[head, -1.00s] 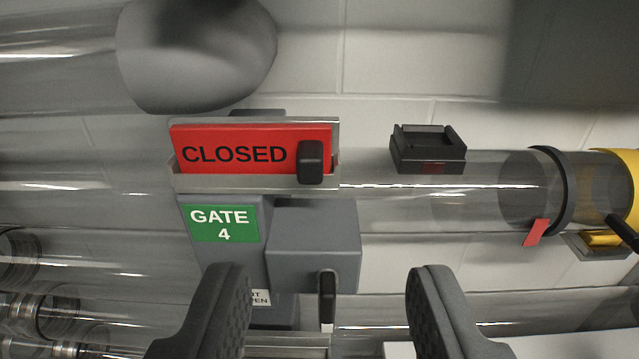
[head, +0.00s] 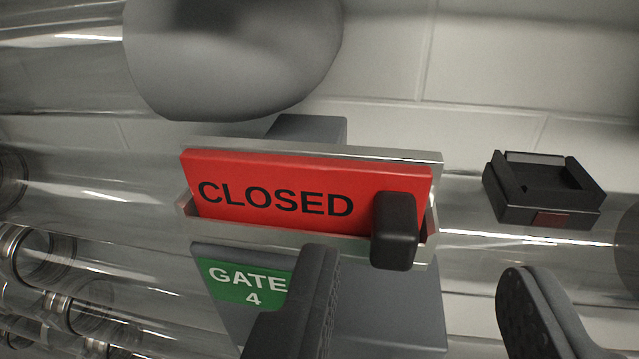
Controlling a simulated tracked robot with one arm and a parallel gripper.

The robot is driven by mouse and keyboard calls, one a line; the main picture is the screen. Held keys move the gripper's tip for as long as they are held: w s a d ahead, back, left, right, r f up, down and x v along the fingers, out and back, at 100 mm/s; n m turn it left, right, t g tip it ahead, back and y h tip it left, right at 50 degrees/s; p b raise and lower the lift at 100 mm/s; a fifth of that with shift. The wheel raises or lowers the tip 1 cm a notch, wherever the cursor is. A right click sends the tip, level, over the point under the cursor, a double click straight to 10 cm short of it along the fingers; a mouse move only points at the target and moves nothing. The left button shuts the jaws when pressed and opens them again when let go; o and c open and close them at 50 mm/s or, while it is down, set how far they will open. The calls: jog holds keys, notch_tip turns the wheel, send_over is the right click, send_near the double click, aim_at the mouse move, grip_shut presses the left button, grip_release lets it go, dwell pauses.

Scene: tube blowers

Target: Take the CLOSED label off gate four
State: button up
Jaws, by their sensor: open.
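The red CLOSED label (head: 290,190) sits in a metal holder (head: 300,149) above the gate four housing (head: 385,310). A black knob (head: 394,230) stands out from the right end of the label. The green GATE 4 sign (head: 245,283) is below, partly hidden by my left finger. My gripper (head: 415,285) is open and empty. Its left fingertip is below and left of the knob, its right fingertip well to the right of it. I cannot tell how far in front of the knob the fingertips are.
A black bracket (head: 545,190) is on the clear tube to the right of the holder. A grey rounded body (head: 230,55) hangs at the upper left. Clear tubes with metal rings (head: 35,250) run along the left. A pale block wall (head: 480,70) is behind.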

aim_at(395, 242)
jog(key=x, duration=0.4)
jog(key=shift+a+f+b, duration=0.3)
jog(key=shift+f+b, duration=0.1)
jog(key=shift+w+d, duration=0.1)
jog(key=shift+w, duration=0.25)
grip_shut()
